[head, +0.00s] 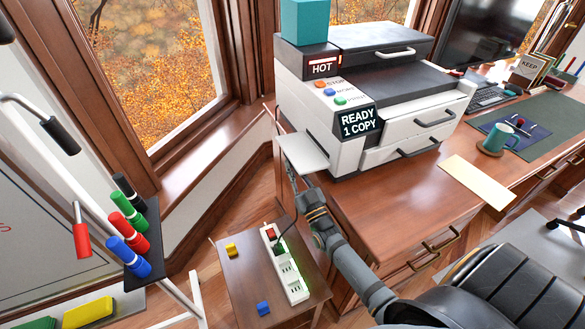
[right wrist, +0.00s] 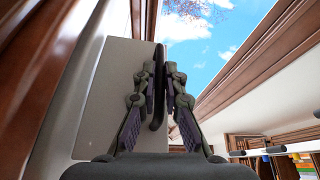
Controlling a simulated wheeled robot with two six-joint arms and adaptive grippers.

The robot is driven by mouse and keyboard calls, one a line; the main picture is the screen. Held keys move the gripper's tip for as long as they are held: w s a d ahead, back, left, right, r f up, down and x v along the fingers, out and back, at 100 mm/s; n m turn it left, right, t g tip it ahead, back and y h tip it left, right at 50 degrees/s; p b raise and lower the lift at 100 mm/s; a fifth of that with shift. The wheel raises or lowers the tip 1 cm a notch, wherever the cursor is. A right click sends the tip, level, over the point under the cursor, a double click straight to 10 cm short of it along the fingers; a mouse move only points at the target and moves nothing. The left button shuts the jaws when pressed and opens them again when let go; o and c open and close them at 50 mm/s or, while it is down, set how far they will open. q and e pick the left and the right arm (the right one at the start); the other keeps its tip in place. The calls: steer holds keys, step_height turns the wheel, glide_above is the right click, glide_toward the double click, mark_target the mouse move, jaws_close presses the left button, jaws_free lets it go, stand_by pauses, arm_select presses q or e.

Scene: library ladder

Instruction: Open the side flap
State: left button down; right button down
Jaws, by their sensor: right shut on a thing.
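The white copier (head: 345,110) stands on the wooden desk. Its side flap (head: 303,152) is a pale panel standing out from the copier's left side in the head view; its exact angle is hard to judge. In the right wrist view the flap (right wrist: 110,95) fills the left of the picture, with a dark handle (right wrist: 158,90) along its edge. My right gripper (head: 291,174) reaches up to the flap from below. In the right wrist view my right gripper's fingers (right wrist: 162,85) are closed around the handle. My left gripper is not in view.
A low wooden stand (head: 250,270) with a power strip (head: 284,265) and small blocks is below my right arm. A marker tray (head: 148,215) is at the left. The window sill (head: 215,155) lies beside the copier.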

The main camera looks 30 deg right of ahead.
steer(key=shift+r, duration=0.1)
steer(key=c, duration=1.8)
jaws_free()
steer(key=shift+d, duration=0.1)
steer(key=o, duration=0.4)
steer(key=shift+d, duration=0.2)
steer(key=shift+a, duration=0.1)
steer(key=shift+s+f, duration=0.3)
steer(key=shift+s, duration=0.05)
steer(key=v, duration=1.1)
steer(key=shift+s, duration=0.15)
